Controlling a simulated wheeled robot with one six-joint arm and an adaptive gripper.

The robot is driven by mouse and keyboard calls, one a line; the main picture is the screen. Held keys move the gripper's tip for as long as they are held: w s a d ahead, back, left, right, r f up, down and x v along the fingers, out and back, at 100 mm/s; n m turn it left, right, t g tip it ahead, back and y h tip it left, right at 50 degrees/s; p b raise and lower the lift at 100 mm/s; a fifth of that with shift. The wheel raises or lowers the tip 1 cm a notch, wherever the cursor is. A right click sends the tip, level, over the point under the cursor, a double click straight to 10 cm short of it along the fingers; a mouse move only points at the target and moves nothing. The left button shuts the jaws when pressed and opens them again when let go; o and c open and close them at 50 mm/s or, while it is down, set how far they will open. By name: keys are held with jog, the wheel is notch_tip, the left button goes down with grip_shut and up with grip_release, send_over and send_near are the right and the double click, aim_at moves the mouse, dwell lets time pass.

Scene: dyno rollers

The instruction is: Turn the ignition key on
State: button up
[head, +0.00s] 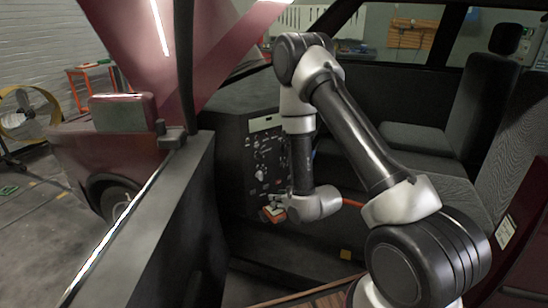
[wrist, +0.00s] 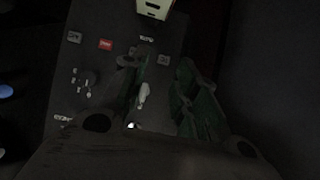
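My gripper (head: 275,211) is low in front of the dark control panel (head: 262,150) inside the vehicle. In the wrist view my gripper (wrist: 168,92) has its two green-padded fingers spread apart. A small pale upright piece, which looks like the ignition key (wrist: 143,93), stands in the gap, closer to the left finger. I cannot tell whether that finger touches it. The key's slot and turn position are too dark to read. In the head view I cannot make out the key.
The panel carries a red button (wrist: 105,44), a dark knob (wrist: 88,77) and small labels. A cream box-like part (wrist: 153,8) sits at the panel's far end. The vehicle's door (head: 150,220) stands at left, with seats (head: 470,110) at right.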

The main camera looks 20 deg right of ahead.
aim_at(263, 156)
jog(key=w+r+t+y, duration=0.1)
jog(key=w+r+t, duration=0.15)
jog(key=r, duration=0.35)
jog(key=w+r+t+y, duration=0.1)
jog(key=r+t, duration=0.2)
jog(key=r, duration=0.3)
jog(key=shift+t, duration=0.25)
jog(key=x, duration=0.8)
jog(key=shift+s+a+r, duration=0.1)
jog(key=shift+r, duration=0.05)
grip_shut()
